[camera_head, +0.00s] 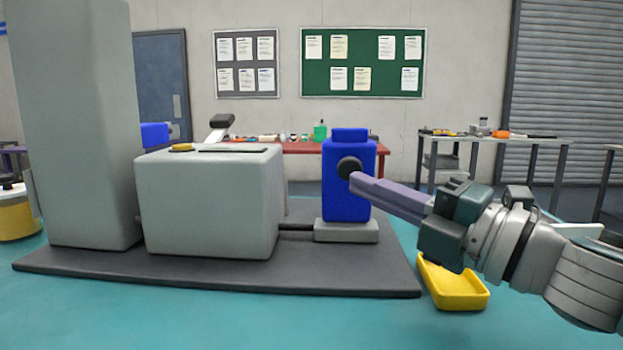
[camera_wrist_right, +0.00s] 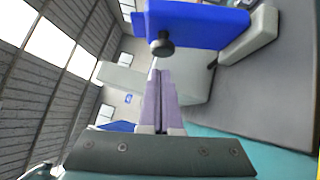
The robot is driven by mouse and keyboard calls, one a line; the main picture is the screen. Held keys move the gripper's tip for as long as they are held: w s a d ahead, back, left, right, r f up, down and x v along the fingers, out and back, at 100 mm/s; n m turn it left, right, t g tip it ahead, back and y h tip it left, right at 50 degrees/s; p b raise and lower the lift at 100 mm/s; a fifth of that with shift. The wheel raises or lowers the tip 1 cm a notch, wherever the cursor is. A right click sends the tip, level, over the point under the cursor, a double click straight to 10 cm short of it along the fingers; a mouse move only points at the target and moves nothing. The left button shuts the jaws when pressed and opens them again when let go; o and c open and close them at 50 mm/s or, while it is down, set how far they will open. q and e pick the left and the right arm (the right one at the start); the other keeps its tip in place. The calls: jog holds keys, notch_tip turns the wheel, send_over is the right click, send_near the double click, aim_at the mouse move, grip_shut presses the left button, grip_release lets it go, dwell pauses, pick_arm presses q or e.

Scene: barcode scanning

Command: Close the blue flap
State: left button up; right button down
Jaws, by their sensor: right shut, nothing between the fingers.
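The blue flap (camera_head: 345,203) stands upright on a small grey foot at the right end of the grey machine base. A round black knob (camera_head: 349,167) sits on its face. My right gripper (camera_head: 355,181) is shut and empty, with its purple fingertips at the flap just below the knob in the head view. In the right wrist view, the flap (camera_wrist_right: 195,24) and its knob (camera_wrist_right: 162,46) lie just beyond the shut fingertips (camera_wrist_right: 158,75). Whether the fingers touch the flap, I cannot tell. My left gripper is not in view.
A grey box-shaped housing (camera_head: 205,205) and a tall grey column (camera_head: 75,120) stand on the dark base plate (camera_head: 200,273) left of the flap. A yellow tray (camera_head: 455,288) lies on the teal surface below my right arm. Benches stand behind.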

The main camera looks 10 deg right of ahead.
jog(key=shift+w+d+r, duration=0.1)
jog(key=shift+w, duration=0.35)
jog(key=shift+w+d+r, duration=0.1)
jog(key=shift+w, duration=0.35)
jog(key=shift+r, duration=0.1)
